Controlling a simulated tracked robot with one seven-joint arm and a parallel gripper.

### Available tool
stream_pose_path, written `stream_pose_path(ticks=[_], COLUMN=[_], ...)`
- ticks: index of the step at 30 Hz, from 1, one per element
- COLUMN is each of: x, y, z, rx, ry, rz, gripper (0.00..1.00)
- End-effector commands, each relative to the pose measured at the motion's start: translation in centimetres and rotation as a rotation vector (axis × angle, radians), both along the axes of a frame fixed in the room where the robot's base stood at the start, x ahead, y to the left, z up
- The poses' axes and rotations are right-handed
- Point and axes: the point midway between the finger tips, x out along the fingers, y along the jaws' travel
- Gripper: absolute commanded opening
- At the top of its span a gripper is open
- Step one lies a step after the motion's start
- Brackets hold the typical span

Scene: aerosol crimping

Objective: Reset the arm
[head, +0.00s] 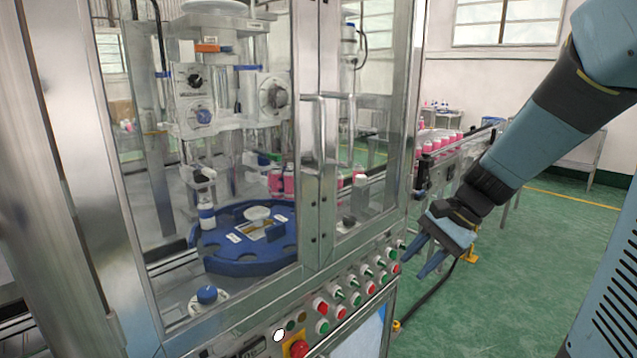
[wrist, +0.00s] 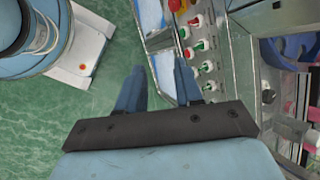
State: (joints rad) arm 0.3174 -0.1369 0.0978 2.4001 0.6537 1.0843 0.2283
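My arm comes in from the upper right of the head view. My gripper (head: 428,262) hangs at its end, tilted down and left, just right of the machine's button panel (head: 352,292). Its two blue fingers are spread apart with nothing between them. In the wrist view the gripper (wrist: 158,88) also shows two separate fingers. The right finger overlaps the edge of the button panel (wrist: 203,62) in that picture; I cannot tell whether it touches. The left finger is over the green floor.
The crimping machine has a metal-framed glass enclosure with a blue rotary table (head: 238,255) inside. A conveyor with pink bottles (head: 442,143) runs behind my arm. A red emergency button (head: 299,348) sits low on the panel. Green floor (head: 520,270) is open at right.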

Motion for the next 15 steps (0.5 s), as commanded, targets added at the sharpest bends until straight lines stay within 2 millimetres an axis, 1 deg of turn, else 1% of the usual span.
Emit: stream_pose_path(ticks=[1, 3, 15], x=[-0.9, -1.9, -7.2], y=[0.1, 0.0, -1.6], z=[0.7, 1.5, 6.1], rx=[-0.044, -0.107, -0.451], ry=[-0.041, -0.094, -0.401], rz=[0.046, 0.105, 0.427], gripper=[0.35, 0.35, 0.35])
